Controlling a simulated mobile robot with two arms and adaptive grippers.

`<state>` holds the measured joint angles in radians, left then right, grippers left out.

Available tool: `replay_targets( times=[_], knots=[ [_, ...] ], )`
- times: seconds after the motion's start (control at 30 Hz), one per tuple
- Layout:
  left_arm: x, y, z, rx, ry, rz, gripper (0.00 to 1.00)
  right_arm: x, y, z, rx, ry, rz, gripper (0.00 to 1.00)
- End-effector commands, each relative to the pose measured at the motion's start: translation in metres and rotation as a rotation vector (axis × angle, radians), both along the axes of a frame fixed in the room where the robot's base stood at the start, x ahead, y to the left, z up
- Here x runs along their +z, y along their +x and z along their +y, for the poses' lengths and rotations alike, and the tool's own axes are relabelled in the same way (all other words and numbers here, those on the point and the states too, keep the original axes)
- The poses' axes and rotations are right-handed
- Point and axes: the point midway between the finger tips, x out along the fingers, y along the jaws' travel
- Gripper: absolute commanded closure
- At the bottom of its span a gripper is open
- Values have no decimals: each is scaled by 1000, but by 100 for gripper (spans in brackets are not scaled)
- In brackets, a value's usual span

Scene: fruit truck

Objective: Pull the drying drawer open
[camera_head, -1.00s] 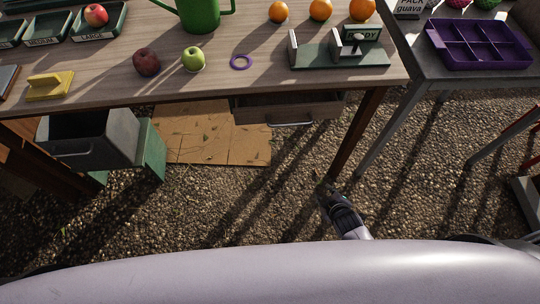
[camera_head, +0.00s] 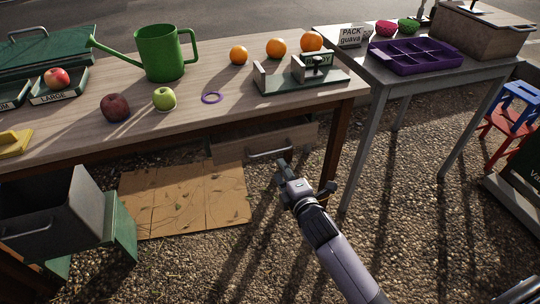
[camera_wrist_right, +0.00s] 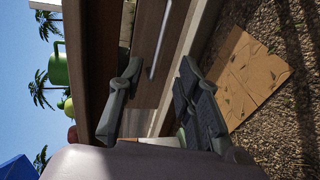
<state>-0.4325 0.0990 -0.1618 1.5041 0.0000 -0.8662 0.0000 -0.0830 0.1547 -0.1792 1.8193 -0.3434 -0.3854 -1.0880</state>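The wooden drawer (camera_head: 300,136) hangs under the tabletop and looks shut or nearly so. Its pale bar handle (camera_head: 268,154) runs across the front. My right gripper (camera_head: 284,167) is just in front of and below the handle's right part, pointing up toward it. In the right wrist view its fingers (camera_wrist_right: 160,76) are spread, with the handle (camera_wrist_right: 161,40) and drawer front (camera_wrist_right: 146,32) beyond the gap. The handle does not look gripped; whether a finger touches it I cannot tell. My left gripper is not in view.
The wooden table (camera_head: 215,118) holds fruit, a green watering can (camera_head: 160,52) and a green stand. A table leg (camera_head: 336,150) rises right of the gripper. A grey bin (camera_head: 50,215) stands at left. Cardboard (camera_head: 185,200) lies on gravel below; space before the drawer is free.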

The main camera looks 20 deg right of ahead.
Motion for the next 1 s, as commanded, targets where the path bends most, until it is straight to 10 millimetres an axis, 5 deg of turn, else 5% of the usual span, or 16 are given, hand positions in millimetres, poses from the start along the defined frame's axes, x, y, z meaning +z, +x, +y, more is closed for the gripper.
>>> replay_targets(
  times=[0.3, 0.5, 1.0],
  knots=[
    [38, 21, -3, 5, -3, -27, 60, -17, 70, 3, -1, 3, -1, 68],
    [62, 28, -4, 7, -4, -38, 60, -22, 98, 4, 0, 4, -1, 68],
    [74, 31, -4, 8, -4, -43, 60, -24, 110, 4, -1, 3, 1, 70]
  ],
)
